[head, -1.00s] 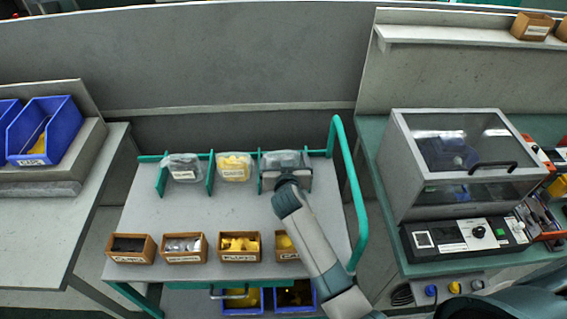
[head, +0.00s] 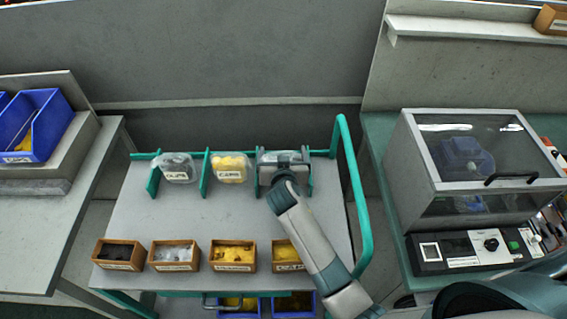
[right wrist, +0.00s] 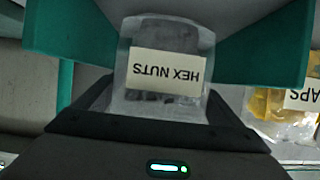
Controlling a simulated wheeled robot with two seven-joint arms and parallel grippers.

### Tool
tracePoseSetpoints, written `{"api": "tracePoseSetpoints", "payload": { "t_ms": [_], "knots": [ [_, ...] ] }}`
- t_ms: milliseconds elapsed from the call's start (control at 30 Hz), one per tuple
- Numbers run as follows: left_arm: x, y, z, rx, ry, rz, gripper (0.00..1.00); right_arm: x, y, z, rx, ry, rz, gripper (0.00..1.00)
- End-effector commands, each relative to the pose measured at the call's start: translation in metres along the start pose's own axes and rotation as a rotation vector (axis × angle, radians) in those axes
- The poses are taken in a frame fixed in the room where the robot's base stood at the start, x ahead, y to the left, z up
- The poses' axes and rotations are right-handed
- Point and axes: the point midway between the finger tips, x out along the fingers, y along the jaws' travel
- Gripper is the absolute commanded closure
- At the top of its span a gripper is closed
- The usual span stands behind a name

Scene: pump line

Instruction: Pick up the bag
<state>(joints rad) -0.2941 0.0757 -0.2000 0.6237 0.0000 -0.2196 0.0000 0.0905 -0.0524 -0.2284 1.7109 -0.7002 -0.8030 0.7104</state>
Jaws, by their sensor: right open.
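Three clear bags stand in a row between teal dividers at the back of the cart. The bag labelled HEX NUTS (right wrist: 168,75) is upright in the right wrist view; it is the right-hand bag (head: 284,157) in the head view, partly hidden by my gripper. My right gripper (head: 284,168) is open, its dark fingers at either side of this bag. In the wrist view the gripper (right wrist: 160,112) has its fingers low beside the bag; contact cannot be told. The yellow-filled bag (head: 230,164) and the dark-filled bag (head: 178,164) stand to its left. My left gripper is out of view.
Teal dividers (head: 206,175) stand close beside the bags. Several small wooden boxes (head: 174,256) line the cart's front edge; the cart top (head: 185,215) between is clear. A teal rail (head: 354,200) rises at the right, before a clear-lidded machine (head: 410,170).

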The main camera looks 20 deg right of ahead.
Motion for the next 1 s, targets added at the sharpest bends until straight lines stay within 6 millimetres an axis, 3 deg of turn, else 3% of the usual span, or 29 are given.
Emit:
{"api": "tracePoseSetpoints", "payload": {
  "t_ms": [100,267,400,433,633,1000],
  "knots": [
    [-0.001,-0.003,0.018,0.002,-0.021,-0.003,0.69,0.0,0.0,0.0,0.0,0.0,0.0,0.11],
    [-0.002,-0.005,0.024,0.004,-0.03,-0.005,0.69,0.0,0.0,0.0,0.0,0.0,0.0,0.11],
    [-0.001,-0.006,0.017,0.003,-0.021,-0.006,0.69,0.0,0.0,0.0,0.0,0.0,0.0,0.39],
    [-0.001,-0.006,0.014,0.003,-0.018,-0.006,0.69,0.0,0.0,0.0,0.0,0.0,0.0,0.42],
    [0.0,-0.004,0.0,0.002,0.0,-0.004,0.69,0.0,0.0,-0.001,0.0,0.001,0.0,0.42],
    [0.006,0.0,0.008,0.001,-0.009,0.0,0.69,-0.005,0.0,-0.016,0.004,0.005,0.0,0.42]
  ]
}}
